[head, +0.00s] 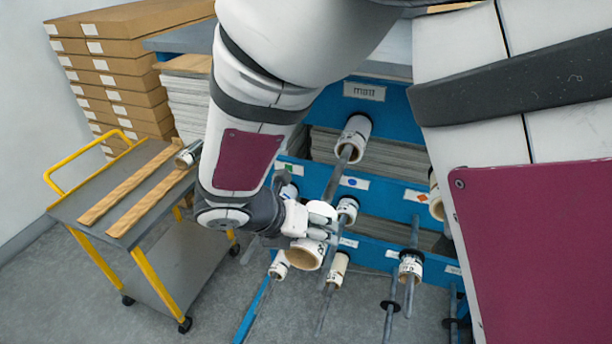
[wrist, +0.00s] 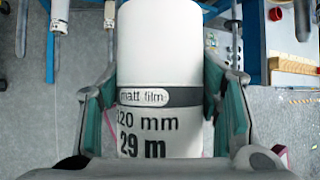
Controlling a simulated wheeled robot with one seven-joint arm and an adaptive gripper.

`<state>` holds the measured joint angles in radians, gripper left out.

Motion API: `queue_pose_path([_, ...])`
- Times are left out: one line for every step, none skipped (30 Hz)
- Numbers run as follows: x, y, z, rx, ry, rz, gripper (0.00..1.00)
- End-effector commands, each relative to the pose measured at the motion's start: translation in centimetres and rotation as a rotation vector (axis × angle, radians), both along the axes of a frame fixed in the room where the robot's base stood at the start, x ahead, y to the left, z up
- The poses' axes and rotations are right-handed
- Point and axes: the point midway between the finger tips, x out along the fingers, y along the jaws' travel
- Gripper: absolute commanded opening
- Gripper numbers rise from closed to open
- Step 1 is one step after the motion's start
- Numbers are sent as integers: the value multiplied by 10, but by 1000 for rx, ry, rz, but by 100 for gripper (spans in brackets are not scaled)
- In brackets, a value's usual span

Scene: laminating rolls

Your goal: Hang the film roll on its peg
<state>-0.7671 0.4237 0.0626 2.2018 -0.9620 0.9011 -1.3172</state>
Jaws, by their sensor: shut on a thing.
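My gripper (head: 312,228) is shut on a white film roll (head: 306,254), held in front of the rack with its open brown core facing the head camera. In the wrist view the roll (wrist: 160,50) sits between both finger pads, and its print reads "matt film" and "29 m"; the width's first digit is partly hidden. The blue rack (head: 385,190) carries long grey pegs (head: 335,180) that point outward. A sign (head: 364,91) on the upper bar seems to read "matt". I cannot tell whether the held roll touches a peg behind it.
Other rolls hang on pegs, one high (head: 355,132), one lower right (head: 411,264). Coloured marks (head: 354,182) label the middle bar. A yellow-framed trolley (head: 150,262) with planks stands left; stacked boxes (head: 110,75) are behind. My arm hides part of the rack.

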Motion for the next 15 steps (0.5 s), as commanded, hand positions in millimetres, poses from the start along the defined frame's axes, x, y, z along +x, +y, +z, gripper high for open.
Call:
queue_pose_path([7,-2,-1,1,-1,-2,26])
queue_pose_path([10,-3,-1,1,-1,-2,26])
queue_pose_path([13,-5,-1,0,-1,-2,26])
queue_pose_path([16,-6,-1,0,-1,-3,26])
queue_pose_path([19,-7,-1,0,-1,-3,26])
queue_pose_path([23,-9,-1,0,0,-4,26])
queue_pose_path([25,-10,-1,0,0,-4,26])
queue_pose_path([28,-10,-1,0,0,-4,26])
queue_pose_path([32,-12,-1,0,-1,-3,26])
queue_pose_path([35,-13,-1,0,-1,-3,26])
queue_pose_path([38,-13,-1,0,-1,-2,26])
queue_pose_path([41,-15,-1,0,-1,-3,26])
queue_pose_path([44,-16,-1,1,-2,-4,26])
queue_pose_path([47,-17,-1,0,-1,-3,26])
queue_pose_path([50,-18,-1,0,-1,-3,26])
